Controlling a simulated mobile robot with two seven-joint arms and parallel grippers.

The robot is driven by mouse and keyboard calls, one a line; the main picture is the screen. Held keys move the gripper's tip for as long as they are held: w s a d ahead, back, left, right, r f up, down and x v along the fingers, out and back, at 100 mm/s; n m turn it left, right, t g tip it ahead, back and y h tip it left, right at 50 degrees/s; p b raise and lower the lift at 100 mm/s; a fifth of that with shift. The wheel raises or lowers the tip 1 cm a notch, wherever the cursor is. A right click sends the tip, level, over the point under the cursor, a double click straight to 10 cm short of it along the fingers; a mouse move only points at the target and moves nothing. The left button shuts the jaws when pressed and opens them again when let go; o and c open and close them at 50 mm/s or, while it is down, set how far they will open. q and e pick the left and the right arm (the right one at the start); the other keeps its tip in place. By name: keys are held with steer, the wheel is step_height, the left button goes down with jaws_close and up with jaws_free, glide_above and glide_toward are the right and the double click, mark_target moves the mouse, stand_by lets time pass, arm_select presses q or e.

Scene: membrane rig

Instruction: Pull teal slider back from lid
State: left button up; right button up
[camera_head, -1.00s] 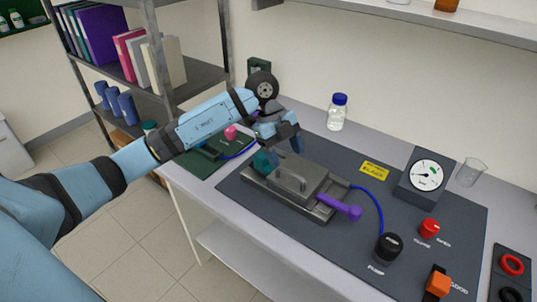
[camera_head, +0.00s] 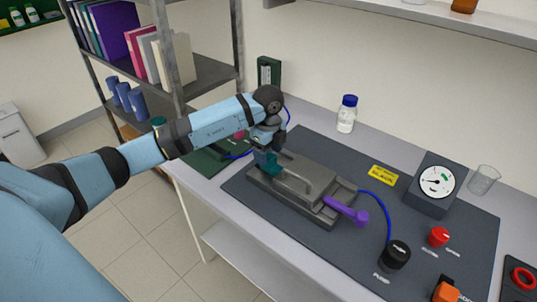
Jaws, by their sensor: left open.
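The teal slider (camera_head: 271,163) sits at the left end of the grey rig, next to the lid (camera_head: 299,177) with its raised handle. My left gripper (camera_head: 266,152) points down directly over the teal slider, its jaws open and at or very near the slider's top. Whether the fingers touch the slider is too small to tell. A purple lever (camera_head: 347,212) sticks out from the right end of the rig. My right gripper is out of view.
The rig stands on a dark mat (camera_head: 440,264). To the right are a black pump knob (camera_head: 395,255), a red knob (camera_head: 438,237) and a gauge (camera_head: 436,183). A blue-capped bottle (camera_head: 347,114) and a beaker (camera_head: 484,179) stand behind. A blue tube (camera_head: 382,203) leaves the rig.

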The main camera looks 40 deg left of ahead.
arm_select(q)
steer(key=shift+f, duration=0.95)
steer(key=shift+c, duration=0.2)
